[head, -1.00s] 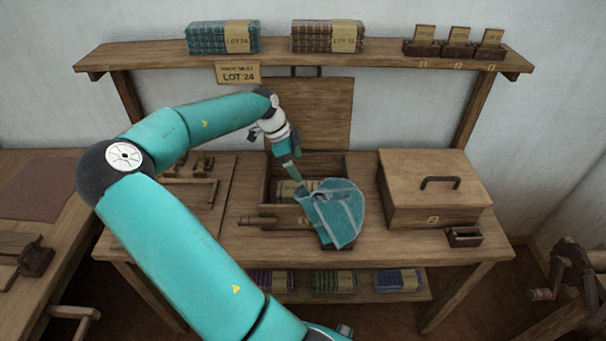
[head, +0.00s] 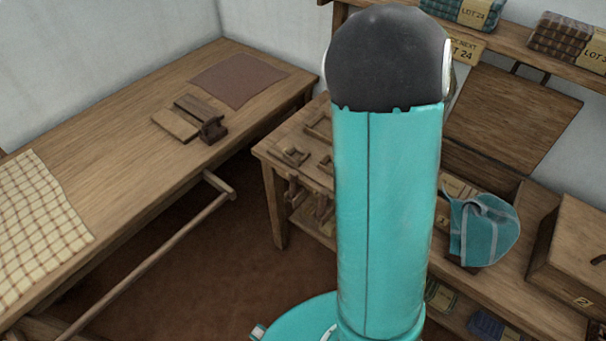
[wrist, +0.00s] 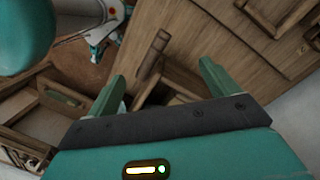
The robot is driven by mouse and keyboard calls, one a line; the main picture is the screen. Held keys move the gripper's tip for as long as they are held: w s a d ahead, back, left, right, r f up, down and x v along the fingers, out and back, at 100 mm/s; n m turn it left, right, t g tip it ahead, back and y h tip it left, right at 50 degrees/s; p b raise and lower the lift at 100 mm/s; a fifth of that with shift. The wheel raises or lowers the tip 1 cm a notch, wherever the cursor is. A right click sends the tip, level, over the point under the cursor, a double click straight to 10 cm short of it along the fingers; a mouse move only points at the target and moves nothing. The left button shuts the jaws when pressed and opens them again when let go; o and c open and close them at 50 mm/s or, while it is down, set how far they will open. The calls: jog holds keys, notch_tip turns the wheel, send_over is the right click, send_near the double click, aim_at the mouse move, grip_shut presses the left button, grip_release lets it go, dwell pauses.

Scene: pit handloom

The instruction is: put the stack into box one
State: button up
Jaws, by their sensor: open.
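A teal stack with a tan LOT 24 band (head: 460,10) lies on the wall shelf in the head view. A brown banded stack (head: 568,42) lies to its right. Below them an open wooden box (head: 492,172) stands on the bench with its lid (head: 515,115) raised. Something with a tan label (head: 458,188) shows inside, partly hidden. A teal cloth (head: 483,230) hangs over its front. My gripper (wrist: 160,86) shows in the wrist view, open, with nothing between its fingers. My own arm hides its place in the head view.
A closed box marked 2 (head: 568,255) stands right of the open one. A sign reading LOT 24 (head: 466,48) hangs under the shelf. More stacks (head: 490,326) lie on the lower shelf. At left, a long table (head: 130,120) carries checked cloth (head: 40,210) and wooden pieces.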

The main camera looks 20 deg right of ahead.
jog(key=w+a+r+n+t, duration=0.2)
jog(key=a+r+n, duration=0.35)
jog(key=a, duration=0.55)
jog(key=s+a+r+n+t, duration=0.1)
jog(key=s+a+r+n, duration=0.1)
jog(key=a+n, duration=0.3)
jog(key=s+a+r+n+t, duration=0.1)
jog(key=s+a+r+n, duration=0.2)
jog(key=a+r+n, duration=0.2)
jog(key=s+a+r+n+t+h, duration=0.1)
jog(key=s+a+r+n+t, duration=0.1)
jog(key=a+n, duration=0.4)
jog(key=s+a+r, duration=0.1)
jog(key=a, duration=0.3)
jog(key=shift+r, duration=0.15)
jog(key=shift+s+n, duration=0.1)
jog(key=shift+n, duration=0.15)
